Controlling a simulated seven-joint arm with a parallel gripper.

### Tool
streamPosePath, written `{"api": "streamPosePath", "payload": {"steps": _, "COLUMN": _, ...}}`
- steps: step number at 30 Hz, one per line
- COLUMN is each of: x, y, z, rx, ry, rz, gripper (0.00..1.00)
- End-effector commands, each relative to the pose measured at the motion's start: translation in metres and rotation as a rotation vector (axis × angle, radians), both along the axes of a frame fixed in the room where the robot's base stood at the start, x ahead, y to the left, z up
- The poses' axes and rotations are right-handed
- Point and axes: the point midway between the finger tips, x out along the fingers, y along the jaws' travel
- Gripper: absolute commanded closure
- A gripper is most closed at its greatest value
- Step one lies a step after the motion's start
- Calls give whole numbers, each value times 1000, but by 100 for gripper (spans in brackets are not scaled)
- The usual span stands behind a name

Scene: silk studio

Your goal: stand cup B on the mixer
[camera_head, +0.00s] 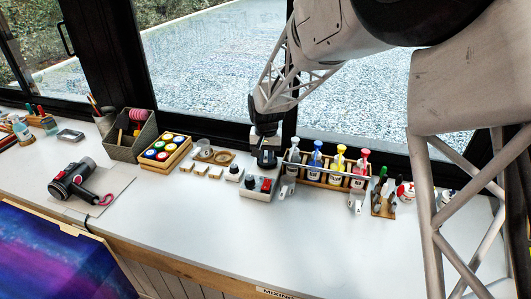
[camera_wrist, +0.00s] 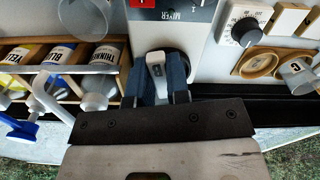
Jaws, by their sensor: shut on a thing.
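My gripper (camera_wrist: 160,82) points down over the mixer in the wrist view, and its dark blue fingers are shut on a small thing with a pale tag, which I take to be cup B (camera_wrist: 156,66). The mark on the tag is too small to read surely, and the fingers hide most of the cup. The mixer (camera_wrist: 147,16) is a white box with a red switch and a dark round plate. The cup is over or at this plate; I cannot tell whether it touches. In the head view my gripper (camera_head: 266,157) is right above the back of the mixer (camera_head: 257,194).
A bottle rack (camera_head: 328,180) stands close on the right, with clear vessels (camera_head: 287,187) in front. Cup C (camera_wrist: 297,74) stands at a gold ring. A knobbed box (camera_head: 233,172) is just left of the mixer. The front of the white bench (camera_head: 230,235) is clear.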

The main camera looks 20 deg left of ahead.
Motion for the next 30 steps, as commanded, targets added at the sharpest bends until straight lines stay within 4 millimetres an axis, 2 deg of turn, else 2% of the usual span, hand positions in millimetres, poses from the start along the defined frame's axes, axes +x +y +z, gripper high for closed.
{"api": "streamPosePath", "payload": {"steps": 9, "x": 0, "y": 0, "z": -8, "rx": 0, "ry": -1, "rz": 0, "gripper": 100}}
{"api": "streamPosePath", "payload": {"steps": 30, "x": 0, "y": 0, "z": -9, "rx": 0, "ry": -1, "rz": 0, "gripper": 100}}
